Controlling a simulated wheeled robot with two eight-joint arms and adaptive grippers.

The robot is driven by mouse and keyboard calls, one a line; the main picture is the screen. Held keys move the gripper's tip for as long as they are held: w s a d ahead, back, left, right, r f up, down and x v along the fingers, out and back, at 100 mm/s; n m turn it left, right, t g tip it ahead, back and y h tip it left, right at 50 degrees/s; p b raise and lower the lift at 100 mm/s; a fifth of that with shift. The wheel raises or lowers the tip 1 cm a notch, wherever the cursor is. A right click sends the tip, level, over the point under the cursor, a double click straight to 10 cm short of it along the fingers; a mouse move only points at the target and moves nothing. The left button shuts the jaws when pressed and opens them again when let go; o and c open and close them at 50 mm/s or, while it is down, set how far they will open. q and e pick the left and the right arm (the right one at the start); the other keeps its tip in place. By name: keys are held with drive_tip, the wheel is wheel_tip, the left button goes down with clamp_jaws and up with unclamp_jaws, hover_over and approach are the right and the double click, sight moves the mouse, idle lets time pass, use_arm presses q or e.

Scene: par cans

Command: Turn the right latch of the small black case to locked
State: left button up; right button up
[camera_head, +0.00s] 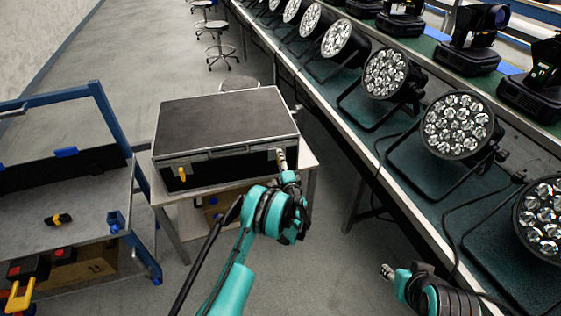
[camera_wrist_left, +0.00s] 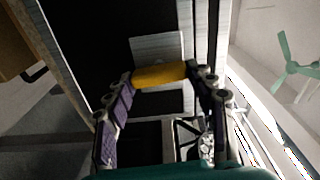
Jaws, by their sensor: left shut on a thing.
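The small black case (camera_head: 225,122) sits closed on a small table, its front facing me. Its left latch (camera_head: 183,174) is yellow and hangs on the front edge. My left gripper (camera_head: 283,163) is at the right end of the case front and hides the right latch in the head view. In the left wrist view the yellow right latch (camera_wrist_left: 160,74) lies between the two purple-padded fingers, which are shut on it, in front of a metal plate (camera_wrist_left: 158,47). My right gripper (camera_head: 388,272) is at the lower right, away from the case; its fingers are too small to read.
A long bench (camera_head: 405,190) with several par cans (camera_head: 458,124) runs along the right. A blue-framed cart (camera_head: 95,205) with a yellow-black item (camera_head: 58,220) stands at the left. Stools (camera_head: 218,45) stand behind the case. Open floor lies behind and left.

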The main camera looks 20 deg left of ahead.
use_arm(q)
drive_tip(key=shift+m, duration=0.6)
drive_tip(key=o, duration=1.2)
drive_tip(key=shift+c, duration=0.2)
drive_tip(key=v, duration=0.7)
drive_tip(key=shift+s+d, duration=0.2)
